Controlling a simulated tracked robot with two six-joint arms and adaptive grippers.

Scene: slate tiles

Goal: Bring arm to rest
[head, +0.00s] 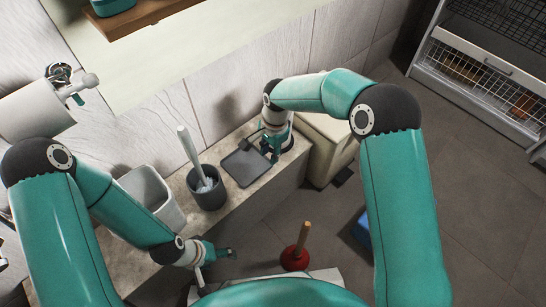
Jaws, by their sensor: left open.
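My left arm comes in from the left and bends down past the ledge. Its gripper (216,268) is low, over the floor in front of the ledge, with its fingers apart and nothing visible between them. My right arm arches in from the right, and its gripper (268,150) points down at the right end of the ledge (232,209), beside a dark grey tray (246,168). A dark round thing shows partly behind the right gripper. I cannot tell whether its fingers hold anything or touch the tray.
A grey cup with a white-handled brush (208,188) and a white bin (150,190) stand near the left gripper's arm. A red plunger (294,258) and a partly hidden blue thing (361,231) are on the floor. A wire-basket rack (480,75) stands right. The right floor is clear.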

